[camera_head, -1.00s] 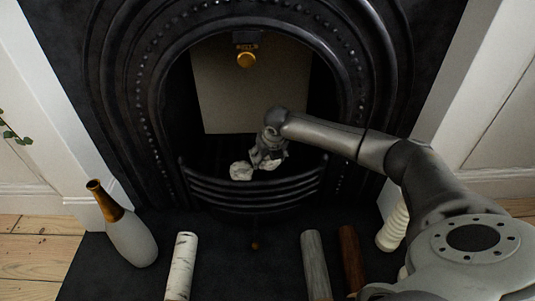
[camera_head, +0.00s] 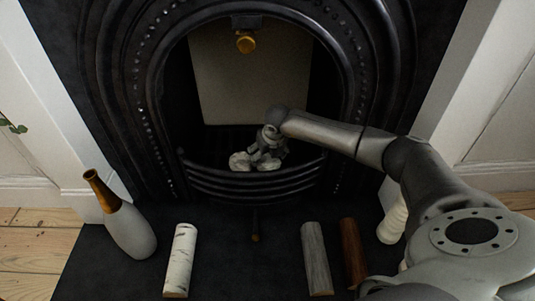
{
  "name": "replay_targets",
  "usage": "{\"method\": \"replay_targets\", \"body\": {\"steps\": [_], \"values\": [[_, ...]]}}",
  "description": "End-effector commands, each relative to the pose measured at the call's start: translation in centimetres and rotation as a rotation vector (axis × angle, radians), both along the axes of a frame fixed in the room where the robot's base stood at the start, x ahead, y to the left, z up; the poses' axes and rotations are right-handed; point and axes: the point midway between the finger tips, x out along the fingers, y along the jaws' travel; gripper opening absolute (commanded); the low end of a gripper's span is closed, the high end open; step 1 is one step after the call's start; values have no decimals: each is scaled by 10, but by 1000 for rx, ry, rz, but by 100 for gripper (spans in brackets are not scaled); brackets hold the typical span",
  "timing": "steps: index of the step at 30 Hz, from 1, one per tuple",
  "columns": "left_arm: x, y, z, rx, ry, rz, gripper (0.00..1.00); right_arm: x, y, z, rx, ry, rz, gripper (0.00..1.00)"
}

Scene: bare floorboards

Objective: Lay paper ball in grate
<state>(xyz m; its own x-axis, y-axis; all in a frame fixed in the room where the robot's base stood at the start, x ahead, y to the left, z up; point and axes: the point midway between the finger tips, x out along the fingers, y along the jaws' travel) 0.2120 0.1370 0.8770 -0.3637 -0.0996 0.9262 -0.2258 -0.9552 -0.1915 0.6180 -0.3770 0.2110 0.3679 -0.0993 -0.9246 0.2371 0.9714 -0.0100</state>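The grate (camera_head: 255,184) is a black curved set of bars across the fireplace opening. A white crumpled paper ball (camera_head: 239,161) sits in it, just behind the top bar. My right gripper (camera_head: 264,162) reaches into the grate beside that ball, on its right. Something whitish shows at its fingertips, perhaps a second paper ball, but it is small and partly covered by the fingers. I cannot tell whether the fingers are open or shut. My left gripper is not in view.

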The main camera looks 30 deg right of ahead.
Motion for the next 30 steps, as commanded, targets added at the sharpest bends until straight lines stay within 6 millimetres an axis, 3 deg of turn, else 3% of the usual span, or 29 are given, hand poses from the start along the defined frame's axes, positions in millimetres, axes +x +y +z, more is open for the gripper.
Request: {"method": "replay_targets", "body": {"steps": [16, 20, 30], "values": [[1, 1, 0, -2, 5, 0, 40, -2, 0, 7, 0, -1, -1, 92], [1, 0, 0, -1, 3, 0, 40, -8, 2, 24, 0, -2, 0, 92], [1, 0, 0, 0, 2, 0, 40, -34, 9, 86, -1, -3, 1, 92]]}}
